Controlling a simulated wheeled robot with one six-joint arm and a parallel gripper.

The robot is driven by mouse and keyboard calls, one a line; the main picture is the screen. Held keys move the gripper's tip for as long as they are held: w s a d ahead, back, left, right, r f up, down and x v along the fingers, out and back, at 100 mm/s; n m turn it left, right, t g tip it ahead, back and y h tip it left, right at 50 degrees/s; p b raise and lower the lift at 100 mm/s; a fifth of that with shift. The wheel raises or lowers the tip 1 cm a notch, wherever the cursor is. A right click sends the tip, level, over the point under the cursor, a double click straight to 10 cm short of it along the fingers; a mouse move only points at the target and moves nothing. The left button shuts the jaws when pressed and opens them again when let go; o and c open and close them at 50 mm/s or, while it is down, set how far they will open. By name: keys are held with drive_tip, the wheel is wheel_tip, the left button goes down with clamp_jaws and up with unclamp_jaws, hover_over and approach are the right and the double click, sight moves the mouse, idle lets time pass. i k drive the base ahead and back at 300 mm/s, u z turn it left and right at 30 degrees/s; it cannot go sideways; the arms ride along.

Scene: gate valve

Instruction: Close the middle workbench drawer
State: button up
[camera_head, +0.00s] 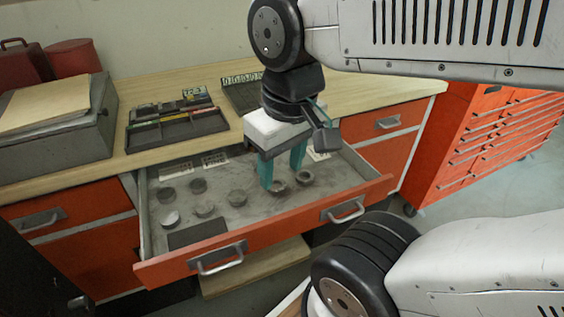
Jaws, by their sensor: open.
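The middle workbench drawer (219,253) is pulled out, with an orange front and two metal handles, a left handle (217,262) and a right handle (346,211). Its grey inside holds several small round tins (204,211), a dark flat piece (198,234) and some paper labels. My gripper (284,180) points down over the right part of the drawer, behind its front panel. Its two teal fingers are apart with nothing seen between them. The fingertips appear close to two tins; I cannot tell whether they touch them.
The wooden benchtop (362,96) carries a dark tool tray (176,127) and a grey box (57,130). Closed orange drawers flank the open one. A red tool cabinet (492,135) stands at right. A wooden board (255,270) lies below the drawer.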

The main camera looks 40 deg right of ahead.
sight(344, 183)
drive_tip(key=z, duration=0.3)
drive_tip(key=k, duration=1)
drive_tip(key=u, duration=0.25)
